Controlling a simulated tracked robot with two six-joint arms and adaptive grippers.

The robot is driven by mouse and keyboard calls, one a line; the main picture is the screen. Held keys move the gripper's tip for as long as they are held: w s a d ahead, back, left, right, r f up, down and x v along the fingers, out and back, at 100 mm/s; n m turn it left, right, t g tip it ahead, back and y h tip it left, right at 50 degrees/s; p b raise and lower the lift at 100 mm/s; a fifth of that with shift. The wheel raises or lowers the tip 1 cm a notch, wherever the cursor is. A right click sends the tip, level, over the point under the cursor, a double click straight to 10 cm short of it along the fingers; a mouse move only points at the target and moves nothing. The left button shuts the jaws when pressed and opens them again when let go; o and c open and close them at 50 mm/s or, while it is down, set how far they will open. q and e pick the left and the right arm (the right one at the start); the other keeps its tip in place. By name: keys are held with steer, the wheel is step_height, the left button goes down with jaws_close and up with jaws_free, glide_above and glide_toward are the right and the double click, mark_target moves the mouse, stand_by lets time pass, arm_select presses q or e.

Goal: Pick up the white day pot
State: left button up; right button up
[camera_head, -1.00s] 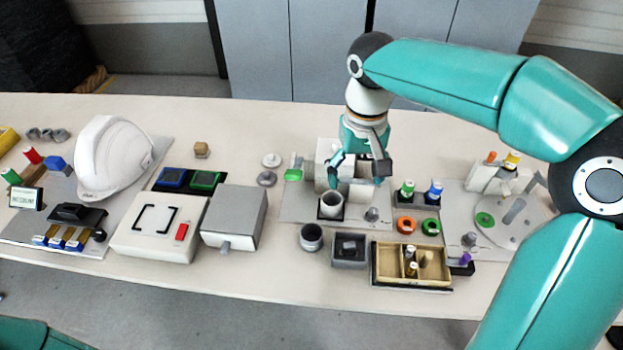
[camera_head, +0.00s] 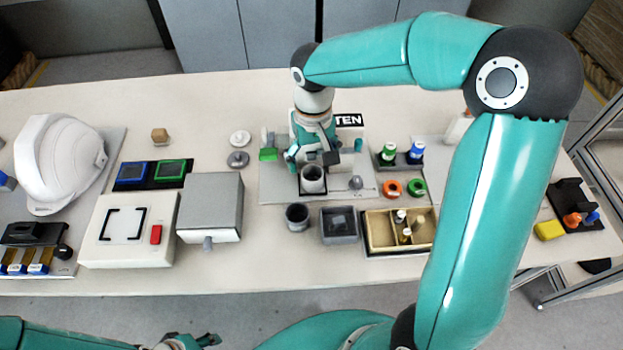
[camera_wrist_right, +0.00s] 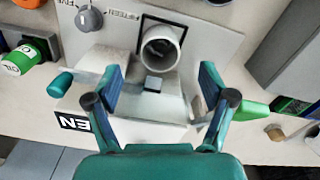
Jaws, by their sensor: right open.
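The white day pot (camera_head: 313,186) is a round, open-topped white cup standing upright in a dark square frame on a grey plate. It also shows in the right wrist view (camera_wrist_right: 160,60), with its dark inside visible. My right gripper (camera_head: 312,160) is open and empty just behind and above the pot. In the right wrist view its two fingers (camera_wrist_right: 162,80) are spread on the near side of the pot, with no contact visible. My left gripper (camera_head: 192,341) shows only in part at the bottom edge; its opening cannot be made out.
A grey block with a small dark top (camera_wrist_right: 152,84) lies between the fingers in the wrist view. A dark cup (camera_head: 297,216), a grey square tray (camera_head: 340,238) and a wooden box (camera_head: 372,248) stand in front. A grey box (camera_head: 210,207) is at left.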

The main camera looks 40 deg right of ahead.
mark_target(313, 174)
steer(key=shift+f, duration=2.95)
steer(key=c, duration=1)
